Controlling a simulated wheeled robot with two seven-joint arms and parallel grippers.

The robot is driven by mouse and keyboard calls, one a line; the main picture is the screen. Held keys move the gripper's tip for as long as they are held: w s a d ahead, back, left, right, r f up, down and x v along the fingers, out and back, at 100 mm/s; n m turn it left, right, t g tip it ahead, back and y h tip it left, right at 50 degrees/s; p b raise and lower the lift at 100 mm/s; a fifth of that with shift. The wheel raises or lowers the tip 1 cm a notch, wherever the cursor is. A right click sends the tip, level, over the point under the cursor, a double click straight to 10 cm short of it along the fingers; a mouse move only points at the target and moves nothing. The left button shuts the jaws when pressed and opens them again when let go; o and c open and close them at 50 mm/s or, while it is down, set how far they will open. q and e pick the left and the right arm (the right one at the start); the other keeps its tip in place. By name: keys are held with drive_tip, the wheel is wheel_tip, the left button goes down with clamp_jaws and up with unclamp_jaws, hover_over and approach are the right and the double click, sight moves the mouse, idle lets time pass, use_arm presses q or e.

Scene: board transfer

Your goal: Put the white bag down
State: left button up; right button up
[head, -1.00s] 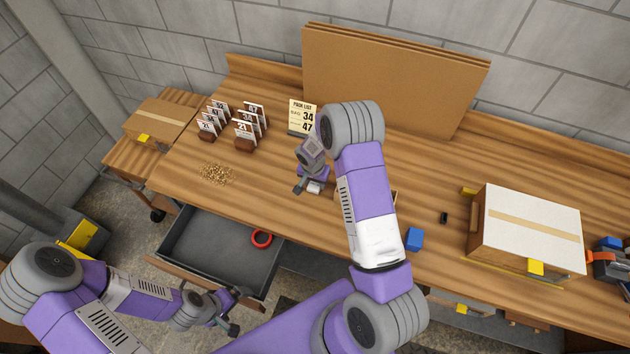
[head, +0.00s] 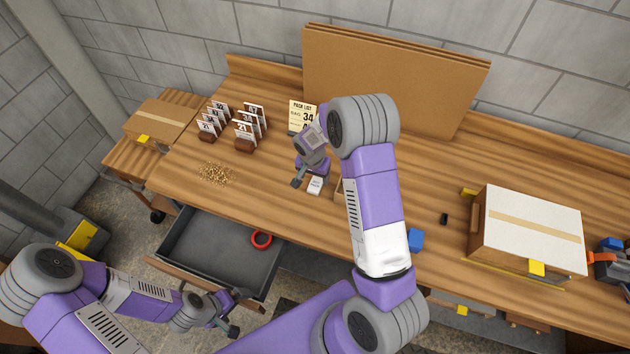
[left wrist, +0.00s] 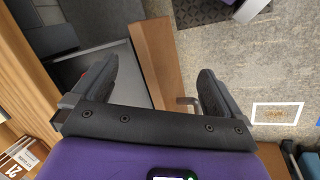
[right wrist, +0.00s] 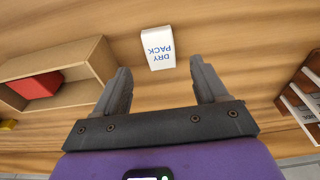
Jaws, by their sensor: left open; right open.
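The white bag (head: 315,185), marked "DRY PACK", lies on the wooden workbench. In the right wrist view the white bag (right wrist: 158,48) lies just beyond the fingertips, apart from them. My right gripper (head: 299,182) is open and empty, close above the bench beside the bag; its spread fingers also show in the right wrist view (right wrist: 160,82). My left gripper (head: 236,312) is open and empty, low in front of the bench by the open drawer; its spread fingers show in the left wrist view (left wrist: 158,85).
The open drawer (head: 188,245) holds a red ring (head: 261,239). Card holders (head: 245,130), a pack list (head: 301,114) and a pile of pellets (head: 215,174) are on the left of the bench. A blue cube (head: 416,240) and a large box (head: 530,222) are to the right.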

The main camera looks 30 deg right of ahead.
sight(313, 190)
wheel_tip(313, 190, up, 6)
drive_tip(key=shift+s+a+r, duration=0.25)
drive_tip(key=shift+s+a, duration=0.1)
drive_tip(key=shift+f, duration=0.1)
idle(0.3)
